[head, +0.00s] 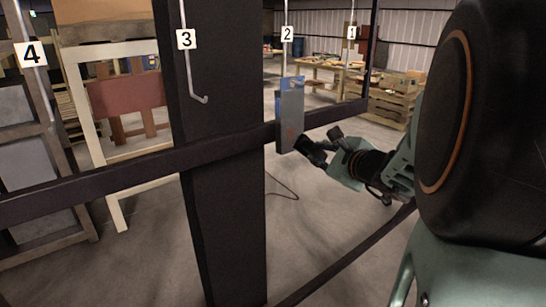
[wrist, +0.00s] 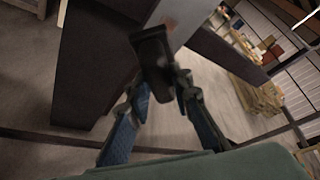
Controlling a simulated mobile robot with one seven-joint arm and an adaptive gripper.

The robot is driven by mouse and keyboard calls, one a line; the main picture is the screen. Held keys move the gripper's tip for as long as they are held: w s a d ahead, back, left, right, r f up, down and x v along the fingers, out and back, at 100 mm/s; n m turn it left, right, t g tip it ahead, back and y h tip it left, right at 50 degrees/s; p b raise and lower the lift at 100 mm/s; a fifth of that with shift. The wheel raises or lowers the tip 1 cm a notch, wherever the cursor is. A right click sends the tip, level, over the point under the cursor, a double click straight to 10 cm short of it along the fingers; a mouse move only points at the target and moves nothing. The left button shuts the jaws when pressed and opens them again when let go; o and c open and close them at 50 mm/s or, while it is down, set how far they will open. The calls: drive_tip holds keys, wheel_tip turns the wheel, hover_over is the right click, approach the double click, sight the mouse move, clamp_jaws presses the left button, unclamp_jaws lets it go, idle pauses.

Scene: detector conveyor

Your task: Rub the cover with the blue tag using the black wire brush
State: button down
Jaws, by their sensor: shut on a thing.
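A flat grey panel (head: 291,120) with blue along its left and top edge hangs upright from the hook marked 2 in the head view. A faint reddish patch shows on its face. I take it for the cover; I cannot make out a separate tag. My gripper (head: 316,150) is just right of the panel's lower part. In the wrist view my gripper (wrist: 163,88) is shut on a dark, blocky object, the black wire brush (wrist: 152,48). Its bristles cannot be made out. I cannot tell whether the brush touches the panel.
A thick dark post (head: 222,220) stands left of the panel, and a dark horizontal rail (head: 130,172) crosses near it. An empty hook marked 3 (head: 190,60) hangs at the left. Pallets (head: 393,103) and tables stand far behind. Floor below the panel is open, with a thin cable.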

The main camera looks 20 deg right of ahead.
drive_tip(key=shift+w+a+f, duration=0.1)
drive_tip(key=shift+w+a, duration=0.2)
drive_tip(key=shift+w, duration=0.5)
drive_tip(key=shift+w+a, duration=0.3)
drive_tip(key=shift+w, duration=0.55)
drive_tip(key=shift+w+a+f, duration=0.1)
drive_tip(key=shift+w+a, duration=0.2)
drive_tip(key=shift+w, duration=0.5)
drive_tip(key=shift+w+a+b, duration=0.3)
drive_tip(key=shift+w+b, duration=0.4)
drive_tip(key=shift+w, duration=0.2)
drive_tip(key=shift+d, duration=0.1)
drive_tip(key=d, duration=0.2)
drive_tip(key=w+d, duration=0.1)
drive_tip(key=shift+w+d+f, duration=0.1)
drive_tip(key=shift+w+d, duration=0.05)
drive_tip(key=shift+d, duration=0.2)
drive_tip(key=shift+a+b, duration=0.1)
drive_tip(key=shift+b, duration=0.3)
drive_tip(key=shift+s+a+b, duration=0.2)
drive_tip(key=shift+a+b, duration=0.5)
drive_tip(key=shift+a, duration=0.2)
drive_tip(key=shift+s+a+b, duration=0.15)
drive_tip(key=shift+a+b, duration=0.1)
drive_tip(key=shift+a, duration=0.3)
drive_tip(key=shift+s+a+b, duration=0.15)
drive_tip(key=shift+a+b, duration=0.1)
drive_tip(key=shift+a, duration=0.3)
drive_tip(key=shift+r, duration=0.2)
